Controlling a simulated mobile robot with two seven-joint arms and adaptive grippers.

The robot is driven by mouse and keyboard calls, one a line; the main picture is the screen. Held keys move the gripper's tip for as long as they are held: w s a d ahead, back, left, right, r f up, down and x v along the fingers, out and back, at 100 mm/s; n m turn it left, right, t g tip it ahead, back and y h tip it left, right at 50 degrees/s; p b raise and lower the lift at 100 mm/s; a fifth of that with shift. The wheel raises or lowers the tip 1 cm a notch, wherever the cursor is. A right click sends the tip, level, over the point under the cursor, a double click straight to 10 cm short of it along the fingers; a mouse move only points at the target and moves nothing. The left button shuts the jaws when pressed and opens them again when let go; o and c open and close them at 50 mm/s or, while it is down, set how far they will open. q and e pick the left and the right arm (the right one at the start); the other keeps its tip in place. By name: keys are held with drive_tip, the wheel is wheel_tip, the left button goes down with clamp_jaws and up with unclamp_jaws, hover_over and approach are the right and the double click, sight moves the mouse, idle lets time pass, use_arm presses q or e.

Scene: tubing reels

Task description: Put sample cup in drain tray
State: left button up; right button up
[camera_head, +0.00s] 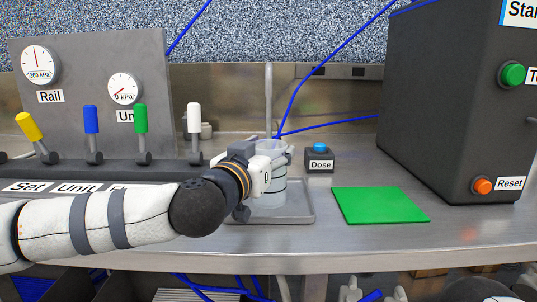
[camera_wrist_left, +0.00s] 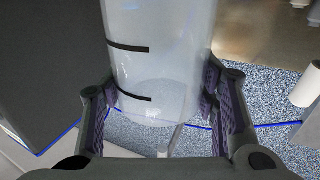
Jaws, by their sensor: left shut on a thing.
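The sample cup (camera_head: 271,186) is clear with dark level marks and looks upright. My left gripper (camera_head: 268,174) is shut on its side. In the left wrist view the cup (camera_wrist_left: 160,65) sits between the two finger pads of the gripper (camera_wrist_left: 165,115). The grey drain tray (camera_head: 303,216) lies flat on the bench below the cup, with a low rim. The cup's lower end appears within the tray's outline; I cannot tell whether it touches the tray floor. My left wrist hides the tray's left part. My right gripper is not clearly in view.
A thin upright pipe (camera_head: 268,95) stands behind the cup. The Dose button box (camera_head: 319,161) is right of it, and a green mat (camera_head: 380,205) lies farther right. A gauge panel (camera_head: 95,80) with coloured levers is left. A dark cabinet (camera_head: 450,100) stands right.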

use_arm(q)
drive_tip(key=o, duration=1.5)
drive_tip(key=shift+s+a+r, duration=0.1)
drive_tip(key=shift+s+r, duration=0.1)
drive_tip(key=shift+s, duration=0.1)
drive_tip(key=p+v, duration=0.1)
drive_tip(key=v, duration=1)
drive_tip(key=shift+s, duration=0.25)
use_arm(e)
drive_tip(key=shift+w+r, duration=0.65)
drive_tip(key=shift+r, duration=0.1)
use_arm(q)
drive_tip(key=shift+f, duration=0.1)
